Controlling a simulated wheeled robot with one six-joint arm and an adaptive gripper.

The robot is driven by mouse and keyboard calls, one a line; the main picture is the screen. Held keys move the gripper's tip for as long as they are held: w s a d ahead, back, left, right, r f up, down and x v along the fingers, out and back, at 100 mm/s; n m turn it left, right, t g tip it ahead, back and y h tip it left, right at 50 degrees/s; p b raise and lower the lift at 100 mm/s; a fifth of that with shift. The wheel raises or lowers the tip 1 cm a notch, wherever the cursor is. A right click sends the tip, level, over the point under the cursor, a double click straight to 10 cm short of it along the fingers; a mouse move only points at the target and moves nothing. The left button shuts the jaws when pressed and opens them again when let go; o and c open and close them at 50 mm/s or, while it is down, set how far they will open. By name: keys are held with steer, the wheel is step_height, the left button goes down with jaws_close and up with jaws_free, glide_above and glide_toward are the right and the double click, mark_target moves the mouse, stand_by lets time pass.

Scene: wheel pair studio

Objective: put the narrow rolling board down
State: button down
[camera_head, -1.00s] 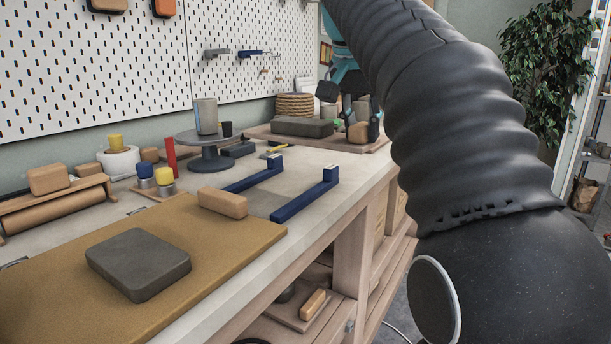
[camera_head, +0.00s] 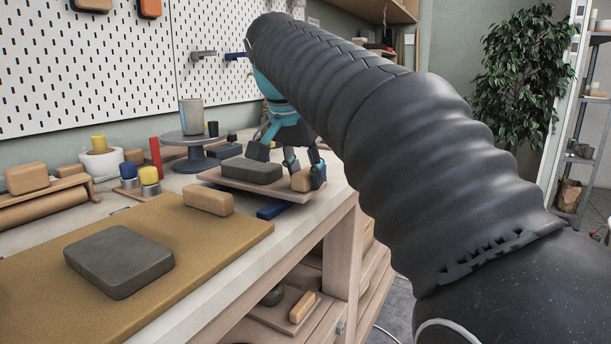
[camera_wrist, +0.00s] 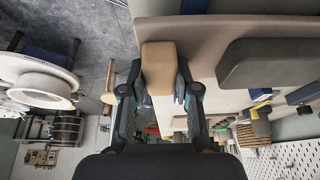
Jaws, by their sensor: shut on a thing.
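The narrow rolling board (camera_head: 228,185) is a thin light-brown plank at the bench's right side. It carries a dark grey slab (camera_head: 252,170) and, at its right end, a tan block (camera_head: 300,181). My gripper (camera_head: 305,170) is shut on the tan block. In the wrist view the tan block (camera_wrist: 158,68) sits between my fingers (camera_wrist: 160,92), with the board (camera_wrist: 205,42) and slab (camera_wrist: 275,62) beyond. A blue rail (camera_head: 274,209) sticks out from under the board's front edge; the other rail is largely hidden. I cannot tell whether the board touches the rails.
A turntable (camera_head: 190,143) with a grey cup stands behind the board's left end. A tan block (camera_head: 208,199) and grey slab (camera_head: 120,260) lie on the yellow-brown mat (camera_head: 215,242) at the front left. The bench's front edge runs close by the board.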

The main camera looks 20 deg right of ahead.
steer(key=shift+f, duration=0.3)
steer(key=c, duration=0.8)
jaws_free()
steer(key=shift+c, duration=0.2)
steer(key=shift+r, duration=0.55)
steer(key=p+v, duration=0.2)
steer(key=v, duration=0.9)
steer(key=shift+s+a+r, duration=0.15)
steer(key=shift+a+r, duration=0.05)
